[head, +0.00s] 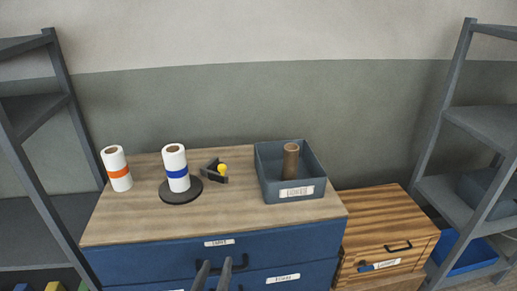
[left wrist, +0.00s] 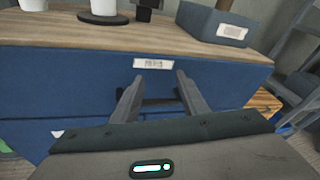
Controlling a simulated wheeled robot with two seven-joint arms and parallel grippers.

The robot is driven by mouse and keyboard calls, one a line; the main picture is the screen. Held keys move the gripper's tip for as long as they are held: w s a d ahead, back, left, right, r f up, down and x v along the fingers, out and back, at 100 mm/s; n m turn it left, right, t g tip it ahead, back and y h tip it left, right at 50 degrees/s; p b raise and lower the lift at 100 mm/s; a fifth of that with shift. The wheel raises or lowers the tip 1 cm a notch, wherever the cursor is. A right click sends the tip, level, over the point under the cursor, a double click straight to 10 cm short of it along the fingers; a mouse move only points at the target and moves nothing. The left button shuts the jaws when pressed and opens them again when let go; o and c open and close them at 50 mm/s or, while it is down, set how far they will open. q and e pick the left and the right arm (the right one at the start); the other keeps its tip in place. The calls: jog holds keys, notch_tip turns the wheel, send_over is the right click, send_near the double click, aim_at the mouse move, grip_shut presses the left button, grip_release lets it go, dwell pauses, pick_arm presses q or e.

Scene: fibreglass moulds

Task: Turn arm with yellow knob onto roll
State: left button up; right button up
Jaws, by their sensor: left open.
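A white roll with a blue band (head: 176,168) stands upright on that base. The arm points away from the roll and does not lie on it. A second white roll with an orange band (head: 117,168) stands upright to the left. My left gripper (head: 213,266) is open and empty in front of the blue drawers, below the top edge; its two fingers show in the left wrist view (left wrist: 158,83). My right gripper is not in view.
A grey bin (head: 265,180) holding a brown cardboard tube (head: 291,160) stands at the right of the cabinet top. The blue drawer fronts (head: 165,265) have dark handles. A lower wooden cabinet (head: 375,225) stands to the right. Grey shelves flank both sides. The front of the cabinet top is clear.

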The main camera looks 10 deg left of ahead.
pick_arm(q)
jog(key=s+a+f+n+g+y, duration=0.1)
jog(key=s+a+f+n+g, duration=0.5)
jog(key=s+f+n, duration=0.7)
jog(key=s+f+n+g+h, duration=0.15)
jog(key=s+n+g, duration=0.45)
jog(key=s+n, duration=0.85)
jog(key=w+d+f+n, duration=0.1)
jog(key=w+f+n, duration=0.15)
jog(key=f, duration=2.45)
jog(key=s+a+f, duration=0.1)
jog(key=s+f, duration=1.1)
jog(key=f, duration=0.5)
jog(key=shift+f+m, duration=0.15)
jog(key=shift+m, duration=0.15)
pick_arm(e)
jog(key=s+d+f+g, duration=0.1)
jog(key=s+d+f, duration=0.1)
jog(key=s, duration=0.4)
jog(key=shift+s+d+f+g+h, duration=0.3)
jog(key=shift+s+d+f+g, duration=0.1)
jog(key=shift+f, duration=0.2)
